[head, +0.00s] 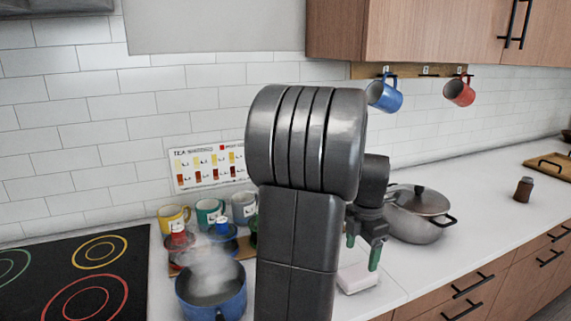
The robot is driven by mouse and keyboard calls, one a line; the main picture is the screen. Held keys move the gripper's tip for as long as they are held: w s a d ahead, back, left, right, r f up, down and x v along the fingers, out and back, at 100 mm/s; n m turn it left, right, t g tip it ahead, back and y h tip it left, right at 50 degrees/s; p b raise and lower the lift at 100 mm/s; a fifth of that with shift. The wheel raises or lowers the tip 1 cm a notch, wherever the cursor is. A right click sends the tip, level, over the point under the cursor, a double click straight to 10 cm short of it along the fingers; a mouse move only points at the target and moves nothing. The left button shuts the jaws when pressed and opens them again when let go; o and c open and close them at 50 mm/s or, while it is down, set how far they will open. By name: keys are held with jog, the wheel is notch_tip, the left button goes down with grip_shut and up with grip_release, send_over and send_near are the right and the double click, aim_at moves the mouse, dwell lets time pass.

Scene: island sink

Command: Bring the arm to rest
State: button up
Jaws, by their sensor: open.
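My gripper (364,254) is at the centre right, pointing down with its green-tipped fingers spread apart. Nothing shows between the fingers. It hangs in front of the steel pot and above the white counter (395,275), near a small white block (357,278). My raised arm stands upright in the middle of the view and hides part of the counter and wall behind it.
A steaming blue pot (212,293) stands left of my arm, beside the black cooktop (75,275). Several mugs, including a yellow one (173,217), stand behind it. A lidded steel pot (418,213) is at right. Blue (384,96) and red (459,92) mugs hang above.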

aim_at(358, 272)
notch_tip(358, 272, down, 8)
notch_tip(358, 272, up, 3)
jog(key=shift+f, duration=0.1)
jog(key=shift+r, duration=0.55)
jog(key=shift+f, duration=0.1)
